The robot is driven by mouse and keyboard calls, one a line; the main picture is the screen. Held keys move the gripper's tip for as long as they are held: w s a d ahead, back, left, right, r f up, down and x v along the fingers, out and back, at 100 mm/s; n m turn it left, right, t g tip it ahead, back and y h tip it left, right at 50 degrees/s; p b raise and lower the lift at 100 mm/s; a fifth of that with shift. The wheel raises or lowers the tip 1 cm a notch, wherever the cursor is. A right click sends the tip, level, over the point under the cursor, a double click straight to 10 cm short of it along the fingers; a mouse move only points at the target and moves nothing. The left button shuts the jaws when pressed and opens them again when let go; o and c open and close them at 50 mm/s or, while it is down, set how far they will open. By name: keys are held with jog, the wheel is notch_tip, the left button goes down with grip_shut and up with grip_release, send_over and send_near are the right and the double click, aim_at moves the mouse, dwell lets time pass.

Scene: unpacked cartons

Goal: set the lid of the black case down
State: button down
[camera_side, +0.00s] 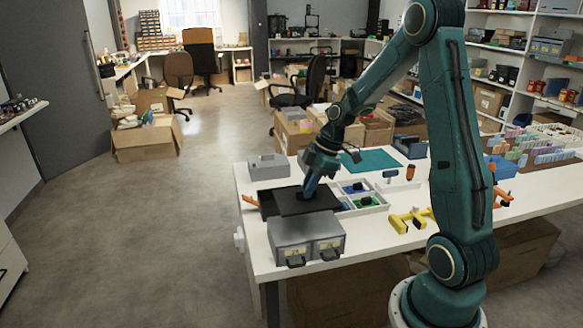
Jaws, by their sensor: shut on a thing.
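The black case (267,203) sits near the left end of the white table. Its flat dark lid (308,206) lies over or just above the case, shifted to the right of it; I cannot tell whether it touches the case or the table. My gripper (308,194) points down onto the top of the lid and is shut on it, at the lid's upper middle. The fingertips are small and partly hidden against the dark lid.
A grey box with two drawers (306,238) stands in front of the lid. A white divided tray (371,204) is close on the right, with yellow clamps (411,219) beyond. A grey box (268,167) stands behind. An orange-handled tool (250,200) lies at the left edge.

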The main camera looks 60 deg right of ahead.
jog(key=shift+f, duration=1.75)
jog(key=shift+f, duration=2.1)
jog(key=shift+f, duration=0.1)
jog(key=c, duration=1.5)
grip_release()
jog(key=shift+o, duration=0.2)
jog(key=v, duration=1.2)
jog(key=shift+a+r, duration=0.1)
jog(key=shift+r, duration=0.1)
